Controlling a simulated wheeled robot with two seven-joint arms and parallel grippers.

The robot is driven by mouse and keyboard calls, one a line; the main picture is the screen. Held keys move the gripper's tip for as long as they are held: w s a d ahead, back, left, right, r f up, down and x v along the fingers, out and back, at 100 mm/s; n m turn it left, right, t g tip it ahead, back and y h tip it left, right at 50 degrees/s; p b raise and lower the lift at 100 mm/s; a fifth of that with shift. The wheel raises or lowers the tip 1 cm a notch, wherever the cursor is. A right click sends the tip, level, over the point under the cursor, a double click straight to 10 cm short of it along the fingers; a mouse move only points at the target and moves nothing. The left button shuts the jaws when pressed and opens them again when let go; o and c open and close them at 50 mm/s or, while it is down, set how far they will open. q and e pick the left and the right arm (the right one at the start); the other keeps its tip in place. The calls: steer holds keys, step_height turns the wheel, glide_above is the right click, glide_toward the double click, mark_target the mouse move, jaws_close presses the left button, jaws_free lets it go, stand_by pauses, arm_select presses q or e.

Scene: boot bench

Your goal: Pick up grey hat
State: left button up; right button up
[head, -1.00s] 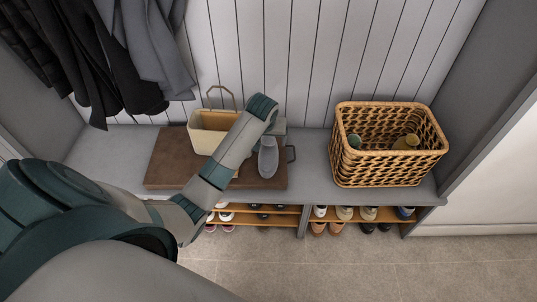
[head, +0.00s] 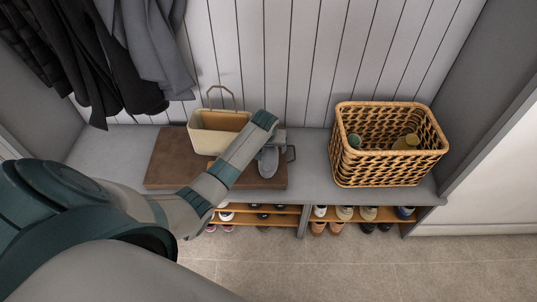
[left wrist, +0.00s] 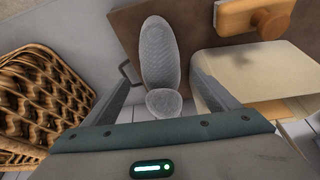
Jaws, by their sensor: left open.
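The grey hat (head: 268,164) lies on a brown board on the bench, partly covered by my left arm in the head view. In the left wrist view the hat (left wrist: 160,48) is a long grey textured shape with a rounder part at its near end. My left gripper (head: 273,142) is over the hat's far end. In the left wrist view its open fingers (left wrist: 160,82) stand on either side of the hat's near part. I cannot tell whether they touch it. My right gripper is not in view.
A cream bin (head: 222,122) with a handle stands on the brown board (head: 168,168), close beside the gripper. A wicker basket (head: 388,172) with items inside stands at right. Shoes fill the shelves below. Coats hang at left. Bare bench (head: 312,165) lies between board and basket.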

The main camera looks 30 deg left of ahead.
mark_target(268, 147)
arm_select(q)
steer(key=shift+f, duration=0.1)
steer(key=shift+w+a+f, duration=0.35)
steer(key=shift+w+f, duration=0.2)
steer(key=shift+f, duration=0.2)
steer(key=shift+x, duration=0.95)
steer(key=shift+w+a+f, duration=0.15)
steer(key=shift+w+f, duration=0.1)
steer(key=shift+f, duration=0.25)
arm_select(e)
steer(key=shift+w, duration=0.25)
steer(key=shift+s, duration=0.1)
arm_select(q)
steer(key=c, duration=1.2)
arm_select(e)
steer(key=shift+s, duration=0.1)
